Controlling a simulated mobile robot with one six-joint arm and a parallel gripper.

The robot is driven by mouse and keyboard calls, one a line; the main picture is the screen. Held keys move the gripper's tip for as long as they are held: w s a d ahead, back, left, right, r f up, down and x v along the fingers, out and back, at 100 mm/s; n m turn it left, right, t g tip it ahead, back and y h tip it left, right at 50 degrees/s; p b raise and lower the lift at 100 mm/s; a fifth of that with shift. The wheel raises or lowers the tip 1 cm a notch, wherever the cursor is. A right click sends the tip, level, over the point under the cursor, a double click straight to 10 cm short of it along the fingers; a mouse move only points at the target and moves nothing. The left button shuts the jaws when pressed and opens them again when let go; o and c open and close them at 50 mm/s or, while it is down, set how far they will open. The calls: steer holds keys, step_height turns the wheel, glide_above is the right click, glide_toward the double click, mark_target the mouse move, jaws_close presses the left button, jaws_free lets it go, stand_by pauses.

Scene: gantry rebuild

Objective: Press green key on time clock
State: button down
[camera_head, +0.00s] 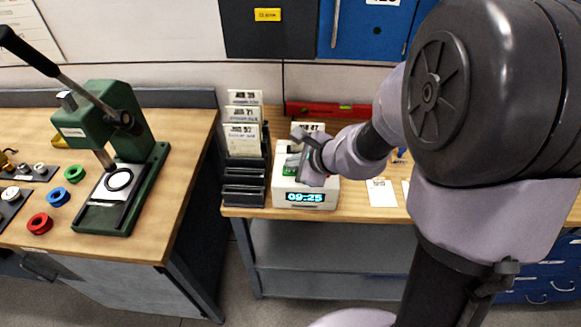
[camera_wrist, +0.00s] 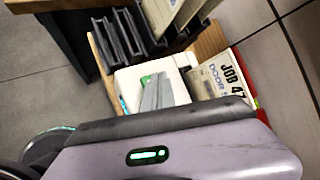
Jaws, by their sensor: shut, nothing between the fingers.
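The time clock (camera_head: 318,198) is a white box near the front edge of the right bench, with a lit display reading 09:25. Its green key (camera_head: 289,171) shows on the top, left of my gripper (camera_head: 296,160), which partly covers the clock's top. In the wrist view the white clock (camera_wrist: 183,72) lies under my gripper (camera_wrist: 156,80). The grey fingers are together and empty, and their tips overlap part of the green key (camera_wrist: 145,80). I cannot tell whether they touch it.
A dark card rack (camera_head: 245,180) with several cards stands close left of the clock. A job card (camera_wrist: 226,80) stands behind it. A red level (camera_head: 325,109) lies along the wall. A green press (camera_head: 120,160) stands on the left bench, across a gap.

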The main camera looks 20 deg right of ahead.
mark_target(293, 172)
steer(key=shift+r, duration=0.55)
step_height(293, 172, up, 5)
steer(key=p, duration=0.4)
steer(key=shift+p, duration=0.35)
